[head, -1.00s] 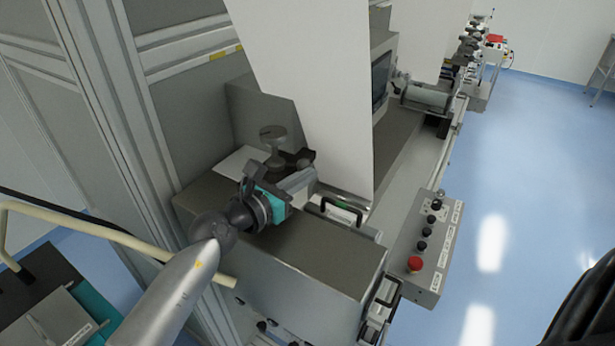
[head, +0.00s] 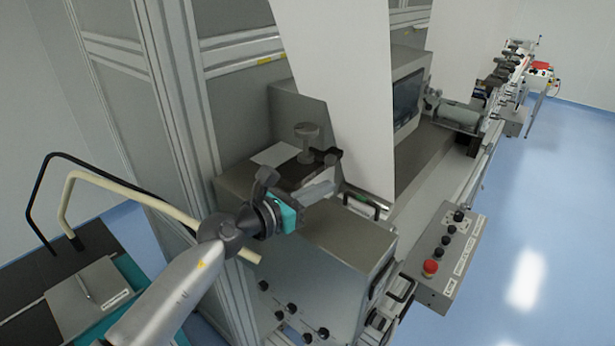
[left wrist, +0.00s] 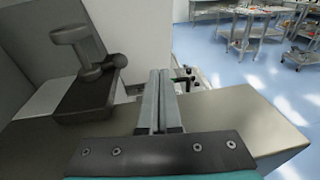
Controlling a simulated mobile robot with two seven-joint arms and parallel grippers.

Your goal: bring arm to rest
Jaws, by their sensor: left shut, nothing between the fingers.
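My left arm comes in from the lower left in the head view. Its gripper (head: 322,187) is above the grey machine cabinet's top, in front of a dark knobbed clamp. The fingers are shut and empty. In the left wrist view the two grey fingers (left wrist: 160,103) lie together, over the cabinet top (left wrist: 235,117). The clamp (left wrist: 85,80) stands left of them, apart from them in that view. My right gripper is not in view.
A white web sheet (head: 345,80) hangs just behind the gripper. A control box with a red button (head: 430,267) juts out at the right. A cream rail (head: 140,192) passes near my forearm. Blue floor (head: 560,200) is open on the right.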

